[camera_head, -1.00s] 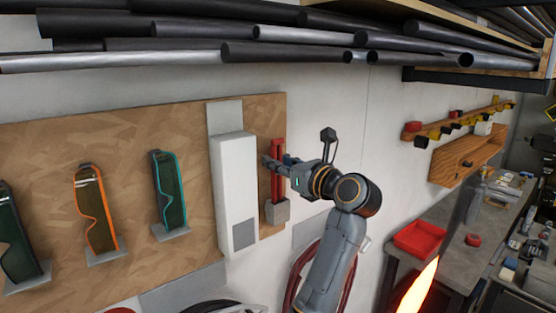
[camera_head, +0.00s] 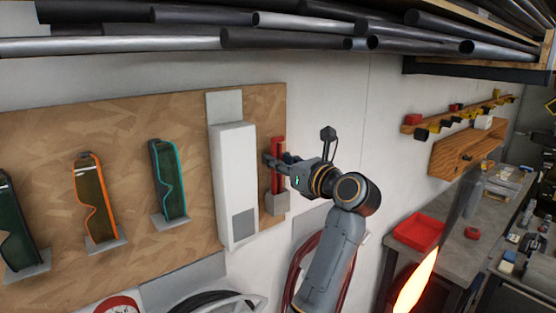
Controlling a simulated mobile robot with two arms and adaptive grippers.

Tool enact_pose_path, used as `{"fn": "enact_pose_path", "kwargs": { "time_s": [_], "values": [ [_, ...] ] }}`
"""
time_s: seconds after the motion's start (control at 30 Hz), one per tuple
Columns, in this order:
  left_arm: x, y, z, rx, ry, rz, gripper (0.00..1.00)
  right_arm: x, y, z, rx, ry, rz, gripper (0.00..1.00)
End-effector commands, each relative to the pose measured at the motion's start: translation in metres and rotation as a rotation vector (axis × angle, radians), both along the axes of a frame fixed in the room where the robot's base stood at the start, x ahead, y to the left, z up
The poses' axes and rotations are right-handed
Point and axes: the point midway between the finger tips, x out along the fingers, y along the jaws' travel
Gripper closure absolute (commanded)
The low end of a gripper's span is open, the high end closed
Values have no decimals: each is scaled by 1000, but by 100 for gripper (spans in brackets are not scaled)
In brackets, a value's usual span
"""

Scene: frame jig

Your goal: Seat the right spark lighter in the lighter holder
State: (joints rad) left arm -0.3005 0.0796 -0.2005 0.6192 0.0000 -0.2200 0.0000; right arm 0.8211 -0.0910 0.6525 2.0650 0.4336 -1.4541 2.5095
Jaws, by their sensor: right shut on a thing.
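The red spark lighter (camera_head: 277,182) stands upright at the right edge of the wooden board. Its lower end meets the small grey lighter holder (camera_head: 277,204); I cannot tell how deep it sits in it. My right gripper (camera_head: 274,161) reaches in from the right and is shut on the lighter's upper part, with the fingers hiding some of it. My left gripper is not in view.
A white box (camera_head: 234,185) is mounted just left of the lighter. Several safety goggles, such as the teal pair (camera_head: 169,180), hang on the board (camera_head: 130,130). Metal pipes (camera_head: 290,36) run above. A red tray (camera_head: 419,231) lies on the right bench.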

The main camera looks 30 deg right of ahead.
Motion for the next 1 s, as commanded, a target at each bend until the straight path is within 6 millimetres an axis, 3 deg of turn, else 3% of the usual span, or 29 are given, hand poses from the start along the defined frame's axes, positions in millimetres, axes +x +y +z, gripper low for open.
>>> {"fn": "enact_pose_path", "kwargs": {
  "time_s": [1.0],
  "values": [
    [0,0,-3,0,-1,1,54,0,0,-13,1,-1,0,100]
  ]
}}
